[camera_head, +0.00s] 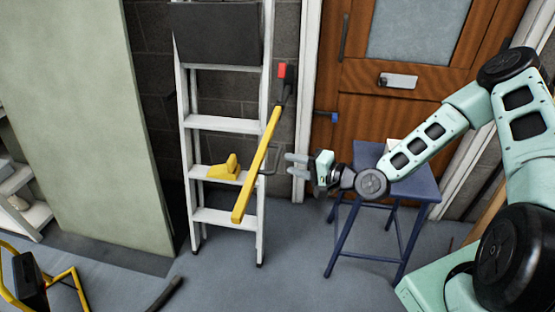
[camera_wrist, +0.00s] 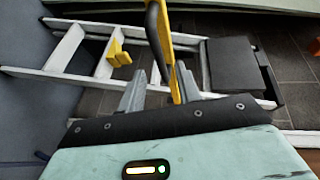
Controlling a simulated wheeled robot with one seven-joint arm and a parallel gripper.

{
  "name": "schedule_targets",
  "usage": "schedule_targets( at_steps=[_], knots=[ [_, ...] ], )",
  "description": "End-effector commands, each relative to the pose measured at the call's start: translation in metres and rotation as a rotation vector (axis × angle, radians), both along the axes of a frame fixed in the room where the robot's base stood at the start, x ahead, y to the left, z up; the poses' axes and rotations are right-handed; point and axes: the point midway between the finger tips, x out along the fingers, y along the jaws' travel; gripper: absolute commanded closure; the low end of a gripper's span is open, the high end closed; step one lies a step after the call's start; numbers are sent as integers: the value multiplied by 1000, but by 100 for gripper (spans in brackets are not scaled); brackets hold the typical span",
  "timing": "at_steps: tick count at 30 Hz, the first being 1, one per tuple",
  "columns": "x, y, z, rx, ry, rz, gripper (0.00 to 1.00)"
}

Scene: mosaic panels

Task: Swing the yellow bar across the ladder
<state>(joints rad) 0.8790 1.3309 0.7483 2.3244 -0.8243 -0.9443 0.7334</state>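The yellow bar (camera_head: 257,165) slants down and left from a black mount with a red block (camera_head: 284,72) at the ladder's right rail. Its lower end hangs free in front of the ladder. The white ladder (camera_head: 222,124) stands against the wall, with a yellow bracket (camera_head: 224,171) on a lower rung at left. My gripper (camera_head: 290,165) is open just right of the bar, fingers pointing left at it, near a dark handle loop (camera_head: 271,158). In the wrist view the bar (camera_wrist: 166,40) shows beyond and between my open fingers (camera_wrist: 160,88). Contact cannot be told.
A blue stool (camera_head: 424,187) stands under my forearm, before a wooden door (camera_head: 362,112). A large pale green panel (camera_head: 80,120) leans left of the ladder. Yellow and black equipment (camera_head: 65,280) is at the lower left. The floor before the ladder is mostly clear.

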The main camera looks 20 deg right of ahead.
Motion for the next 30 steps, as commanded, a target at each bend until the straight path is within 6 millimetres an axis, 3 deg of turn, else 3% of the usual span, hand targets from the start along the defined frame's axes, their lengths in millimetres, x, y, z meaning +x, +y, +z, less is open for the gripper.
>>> schedule_targets(
  at_steps=[9, 22, 23, 26, 30],
  knots=[
    [40, 31, -9, -1, -1, 2, 66],
    [48, 36, -11, -1, 1, 1, 66],
    [47, 36, -11, -1, 1, 1, 69],
    [47, 36, -11, -1, 0, 1, 97],
    [47, 36, -11, -1, 0, 1, 100]
  ],
)
